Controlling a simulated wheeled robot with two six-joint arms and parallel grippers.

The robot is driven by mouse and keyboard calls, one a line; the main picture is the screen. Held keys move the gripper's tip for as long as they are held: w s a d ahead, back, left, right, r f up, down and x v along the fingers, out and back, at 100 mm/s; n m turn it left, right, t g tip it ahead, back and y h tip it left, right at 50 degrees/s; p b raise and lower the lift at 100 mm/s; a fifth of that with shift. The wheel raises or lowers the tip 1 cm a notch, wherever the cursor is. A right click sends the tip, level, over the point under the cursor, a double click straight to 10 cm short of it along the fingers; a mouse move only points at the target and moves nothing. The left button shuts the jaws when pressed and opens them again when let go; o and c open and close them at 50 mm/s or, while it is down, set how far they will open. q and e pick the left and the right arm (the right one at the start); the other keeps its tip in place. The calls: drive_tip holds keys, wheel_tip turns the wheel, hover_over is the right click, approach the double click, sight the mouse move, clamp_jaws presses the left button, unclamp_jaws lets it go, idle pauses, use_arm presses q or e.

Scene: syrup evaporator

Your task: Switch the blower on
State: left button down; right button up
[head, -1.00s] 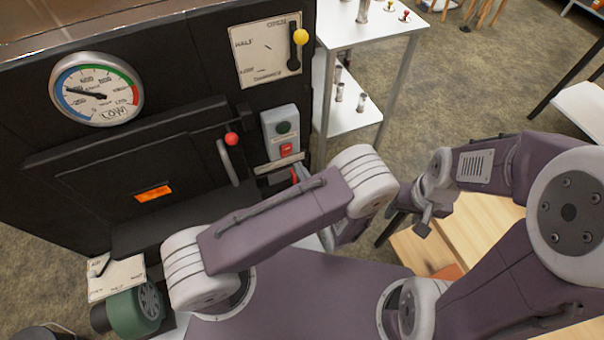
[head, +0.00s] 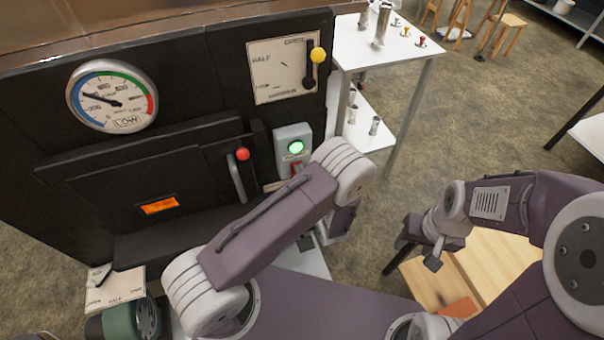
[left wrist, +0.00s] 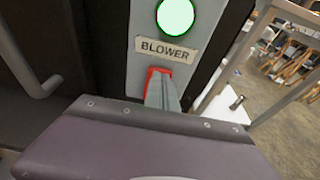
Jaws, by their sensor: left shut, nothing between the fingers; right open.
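The blower switch box (head: 292,142) is a grey box on the right of the black evaporator front. Its round green lamp (head: 296,147) glows brightly, also in the left wrist view (left wrist: 175,17). Below the lamp and the BLOWER label (left wrist: 165,50) is the red switch (left wrist: 151,73), partly hidden by my gripper in the left wrist view. My left gripper (left wrist: 162,90) is shut and empty, its tips at the red switch; I cannot tell whether they still press it. In the head view my left arm hides most of that gripper. My right gripper (head: 431,257) is open, away at the right.
A pressure gauge (head: 112,96), a yellow-knobbed lever (head: 318,55) and a door with a red-knobbed handle (head: 243,154) are on the evaporator front. A green blower (head: 128,320) stands at lower left. A white table (head: 395,45) stands right of the evaporator.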

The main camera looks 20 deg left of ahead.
use_arm(q)
drive_tip(key=s+d, duration=0.3)
drive_tip(key=s, duration=0.3)
drive_tip(key=shift+d+p, duration=0.35)
drive_tip(key=shift+d, duration=0.05)
drive_tip(key=shift+w, duration=0.1)
